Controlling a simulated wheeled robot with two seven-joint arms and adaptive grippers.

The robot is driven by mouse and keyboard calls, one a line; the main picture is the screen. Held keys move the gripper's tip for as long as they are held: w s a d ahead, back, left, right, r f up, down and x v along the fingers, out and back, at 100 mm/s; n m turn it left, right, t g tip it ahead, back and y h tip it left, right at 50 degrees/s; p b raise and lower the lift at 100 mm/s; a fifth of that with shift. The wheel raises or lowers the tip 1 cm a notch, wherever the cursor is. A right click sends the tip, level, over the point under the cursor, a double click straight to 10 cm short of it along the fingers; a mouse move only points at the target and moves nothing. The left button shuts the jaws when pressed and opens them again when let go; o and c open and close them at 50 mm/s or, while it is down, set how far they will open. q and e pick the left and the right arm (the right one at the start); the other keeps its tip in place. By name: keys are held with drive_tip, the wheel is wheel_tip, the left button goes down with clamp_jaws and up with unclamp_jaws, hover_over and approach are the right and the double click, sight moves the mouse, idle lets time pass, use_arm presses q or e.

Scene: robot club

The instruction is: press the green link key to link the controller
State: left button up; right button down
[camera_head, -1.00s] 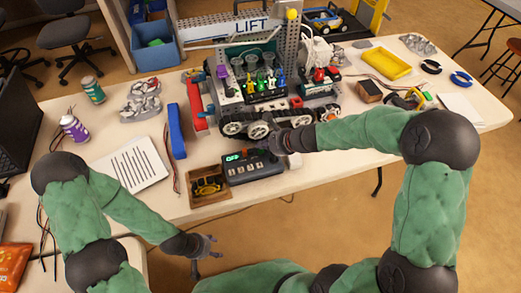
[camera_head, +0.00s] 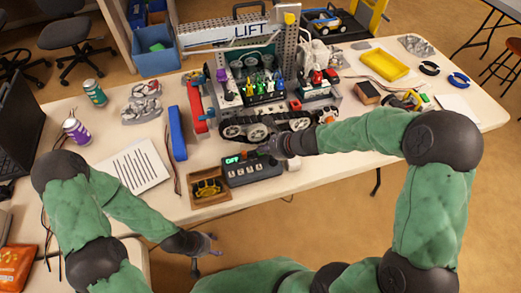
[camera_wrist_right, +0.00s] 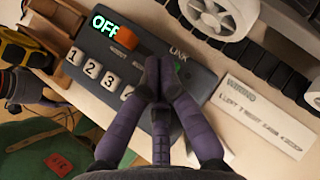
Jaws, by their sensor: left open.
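The dark controller (camera_head: 252,168) lies on the table; its display reads OFF in the right wrist view (camera_wrist_right: 104,24). Beside the display is an orange switch (camera_wrist_right: 126,40), with white numbered keys (camera_wrist_right: 92,69) below. The green link key (camera_wrist_right: 178,67) shows as a small green patch under the word LINK, partly hidden by my right gripper. My right gripper (camera_wrist_right: 159,66) has its fingers together with nothing visible between them. Its tips are over the controller at the key's left; contact cannot be told. My left gripper (camera_head: 211,244) is open and empty in front of the table edge.
A wooden box (camera_head: 209,190) with a yellow item is left of the controller. A robot build with a LIFT sign (camera_head: 250,30) and tracked wheels stands close behind it. A white labelled strip (camera_wrist_right: 258,117) lies at its right. A printed sheet (camera_head: 132,167) lies further left.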

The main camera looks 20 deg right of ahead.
drive_tip(key=shift+w+r+p, duration=0.15)
drive_tip(key=shift+r+p, duration=1.05)
drive_tip(key=shift+r, duration=0.7)
